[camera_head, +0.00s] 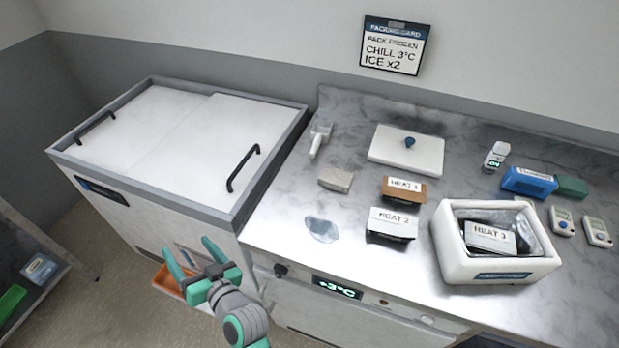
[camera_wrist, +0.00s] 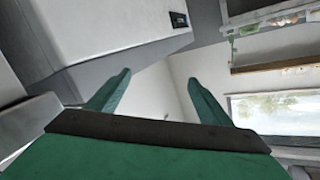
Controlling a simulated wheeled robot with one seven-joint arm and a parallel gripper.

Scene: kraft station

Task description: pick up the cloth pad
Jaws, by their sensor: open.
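A small beige-grey folded pad (camera_head: 336,180), which looks like the cloth pad, lies flat on the marbled counter (camera_head: 275,215), left of the boxes. Nothing covers it in the head view. My gripper (camera_head: 190,250) is open and empty. It is in front of the counter and freezer, low and to the left of the pad, well apart from it. In the wrist view the open fingers (camera_wrist: 158,82) have nothing between them, and the pad is not in view there.
A clear puddle (camera_head: 322,229) lies just in front of the pad. Boxes labelled HEAT 1 (camera_head: 404,188) and HEAT 2 (camera_head: 392,223) stand to its right, with a white cooler (camera_head: 495,270) beyond. A scraper-like tool (camera_head: 320,139) and a white lid (camera_head: 406,152) lie behind. A closed chest freezer (camera_head: 205,215) stands left.

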